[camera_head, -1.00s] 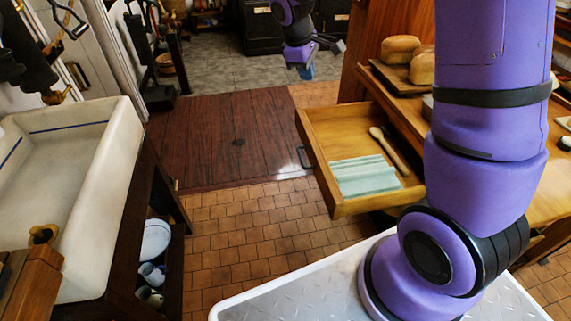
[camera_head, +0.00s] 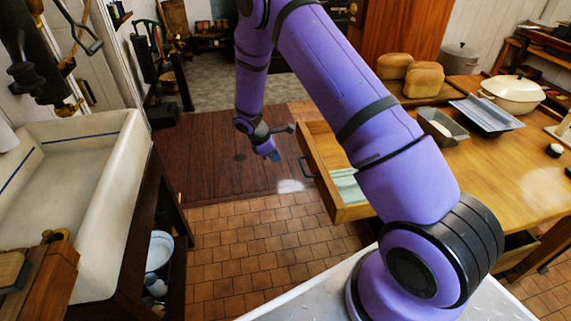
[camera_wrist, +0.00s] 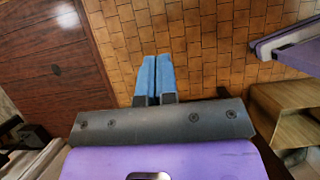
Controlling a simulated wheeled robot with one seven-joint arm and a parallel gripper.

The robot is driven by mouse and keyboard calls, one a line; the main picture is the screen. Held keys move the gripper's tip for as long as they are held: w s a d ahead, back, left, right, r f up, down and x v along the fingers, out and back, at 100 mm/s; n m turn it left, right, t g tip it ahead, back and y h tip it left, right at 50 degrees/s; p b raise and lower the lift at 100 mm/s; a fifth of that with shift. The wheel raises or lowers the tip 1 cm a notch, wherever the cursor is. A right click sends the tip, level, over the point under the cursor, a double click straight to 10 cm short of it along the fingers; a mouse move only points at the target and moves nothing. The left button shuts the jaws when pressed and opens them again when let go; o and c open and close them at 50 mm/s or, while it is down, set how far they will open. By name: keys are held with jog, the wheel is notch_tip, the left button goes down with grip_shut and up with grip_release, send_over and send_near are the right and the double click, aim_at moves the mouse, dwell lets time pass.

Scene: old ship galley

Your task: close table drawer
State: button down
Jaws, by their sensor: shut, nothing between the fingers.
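The table drawer (camera_head: 315,167) is pulled out from the wooden table (camera_head: 470,165), with its front and metal handle (camera_head: 306,167) facing left over the floor. A folded pale green cloth (camera_head: 347,186) lies in it. My arm hides much of the drawer's inside. My gripper (camera_head: 274,156) hangs to the left of the drawer front, apart from it, with fingers pointing down. In the wrist view its blue fingertips (camera_wrist: 154,76) are together and hold nothing, above the brick floor.
Bread loaves (camera_head: 424,80), a metal tin (camera_head: 442,126), a blue-grey tray (camera_head: 487,114) and a cream lidded dish (camera_head: 513,93) stand on the table. A white sink (camera_head: 135,150) is on the left. The tiled floor (camera_head: 250,230) between is clear.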

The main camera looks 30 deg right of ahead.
jog(key=s+d+f, duration=0.2)
jog(key=d+f, duration=0.5)
jog(key=shift+s+d+f, duration=0.15)
jog(key=shift+d+f, duration=0.15)
jog(key=shift+d, duration=0.05)
jog(key=shift+d, duration=0.15)
jog(key=s+d, duration=0.3)
jog(key=d, duration=0.9)
jog(key=s+d, duration=0.4)
jog(key=d, duration=0.9)
jog(key=s+d, duration=0.4)
jog(key=d, duration=0.8)
jog(key=shift+d, duration=0.4)
jog(key=shift+s+d, duration=0.1)
jog(key=shift+s, duration=0.05)
